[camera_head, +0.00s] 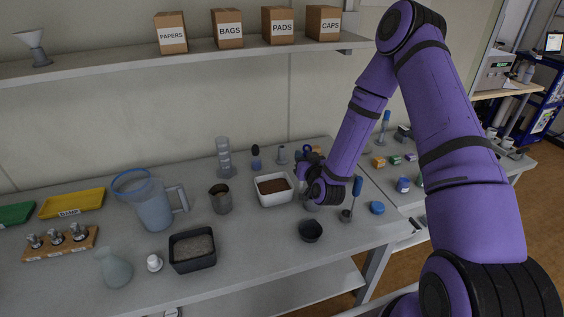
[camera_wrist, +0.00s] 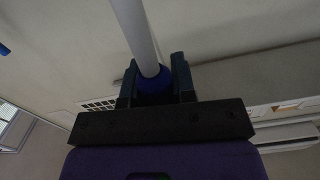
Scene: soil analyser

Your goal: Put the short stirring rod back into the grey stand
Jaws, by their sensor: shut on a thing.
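My gripper (camera_wrist: 157,88) is shut on a rod with a dark blue grip (camera_wrist: 155,82) and a pale grey shaft (camera_wrist: 134,30). The shaft runs away from the jaws toward the top of the wrist view. In the head view my wrist is over the right part of the bench, and it largely hides the jaws and the held rod. A small grey stand-like piece (camera_head: 281,157) is at the back of the bench; I cannot tell if it is the grey stand. A blue-handled rod (camera_head: 356,187) stands upright right of my wrist, in a small dark base (camera_head: 346,215).
Close to my wrist are a white tub of brown soil (camera_head: 260,200), a black bowl (camera_head: 310,236) and a blue lid (camera_head: 377,208). The front right bench is mostly clear.

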